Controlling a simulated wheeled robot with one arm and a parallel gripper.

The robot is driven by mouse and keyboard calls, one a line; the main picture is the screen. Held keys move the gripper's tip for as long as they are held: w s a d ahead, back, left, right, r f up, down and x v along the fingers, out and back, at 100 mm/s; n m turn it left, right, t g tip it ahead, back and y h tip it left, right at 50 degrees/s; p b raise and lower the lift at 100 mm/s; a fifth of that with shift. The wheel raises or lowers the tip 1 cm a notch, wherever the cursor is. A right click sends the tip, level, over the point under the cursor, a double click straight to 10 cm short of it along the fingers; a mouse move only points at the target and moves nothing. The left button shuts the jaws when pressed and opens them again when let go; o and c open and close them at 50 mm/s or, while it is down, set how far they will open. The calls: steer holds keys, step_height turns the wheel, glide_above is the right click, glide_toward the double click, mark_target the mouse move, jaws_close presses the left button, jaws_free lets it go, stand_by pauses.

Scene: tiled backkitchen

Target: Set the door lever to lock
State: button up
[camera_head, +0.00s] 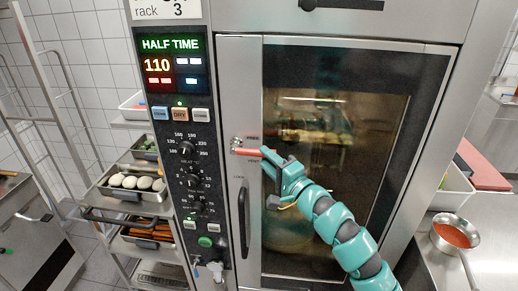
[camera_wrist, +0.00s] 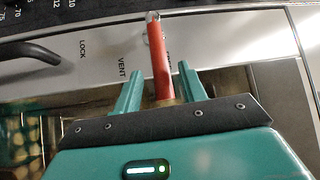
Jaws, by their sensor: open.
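The door lever (camera_head: 245,151) is a red bar on the steel door frame of the oven, left of the glass. In the head view it points right, roughly level, toward my gripper (camera_head: 268,158). In the wrist view the red lever (camera_wrist: 158,55) runs between the two teal fingers of my gripper (camera_wrist: 159,72). The fingers are open, with a gap on each side of the lever. The printed word LOCK (camera_wrist: 82,49) is at the left, and VENT (camera_wrist: 122,69) is nearer the lever. A third label right of the lever is partly hidden by it.
A dark door handle (camera_head: 243,215) stands below the lever. A control panel (camera_head: 188,160) with knobs and buttons is left of it. The oven's glass window (camera_head: 330,130) is behind my arm. A tray rack (camera_head: 130,200) stands left; a counter with a red-filled pan (camera_head: 455,236) is right.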

mark_target(259, 153)
steer(key=shift+p+x, duration=0.5)
steer(key=shift+x, duration=1.55)
jaws_close()
